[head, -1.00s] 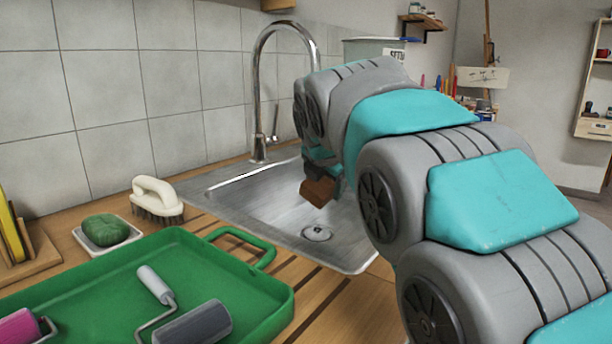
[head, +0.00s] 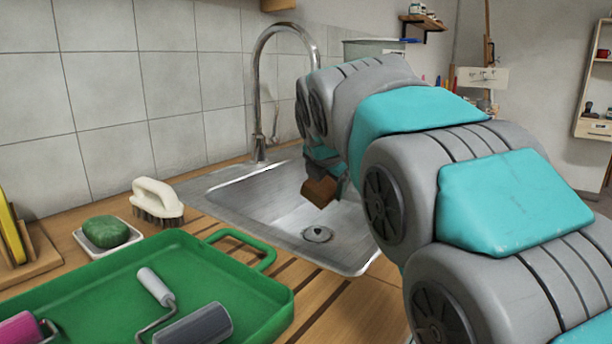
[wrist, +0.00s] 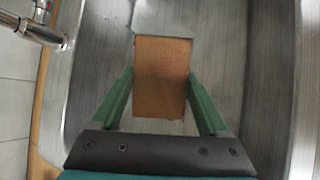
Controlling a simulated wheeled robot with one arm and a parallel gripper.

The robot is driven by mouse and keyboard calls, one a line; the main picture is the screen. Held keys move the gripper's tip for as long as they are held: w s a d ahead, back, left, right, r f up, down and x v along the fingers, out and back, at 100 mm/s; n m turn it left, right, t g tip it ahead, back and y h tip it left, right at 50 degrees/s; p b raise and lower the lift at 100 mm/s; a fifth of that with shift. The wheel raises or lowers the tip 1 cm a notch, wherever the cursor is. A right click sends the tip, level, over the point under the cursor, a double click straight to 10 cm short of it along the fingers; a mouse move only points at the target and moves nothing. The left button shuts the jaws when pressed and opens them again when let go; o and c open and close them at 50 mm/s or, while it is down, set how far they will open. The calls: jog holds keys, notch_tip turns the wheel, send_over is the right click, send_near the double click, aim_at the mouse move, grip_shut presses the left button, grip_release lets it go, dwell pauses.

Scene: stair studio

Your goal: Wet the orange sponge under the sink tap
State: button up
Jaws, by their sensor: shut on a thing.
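The orange sponge (wrist: 162,78) is a brown-orange block between the two green fingers of my gripper (wrist: 160,95) in the wrist view. In the head view the sponge (head: 320,192) hangs above the sink basin (head: 262,208), and my gripper (head: 326,165) is partly hidden by my arm. My gripper is shut on the sponge. The chrome tap (head: 257,90) arches over the sink in the head view. Its spout end (wrist: 45,32) shows at the upper left of the wrist view, to the left of the sponge. No running water is visible.
A green tray (head: 100,290) with paint rollers lies on the wooden counter in front of the sink. The tiled wall (head: 130,90) is behind.

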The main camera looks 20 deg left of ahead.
jog(key=shift+s+d+r, duration=1.5)
jog(key=shift+s+r, duration=0.05)
jog(key=shift+r, duration=0.2)
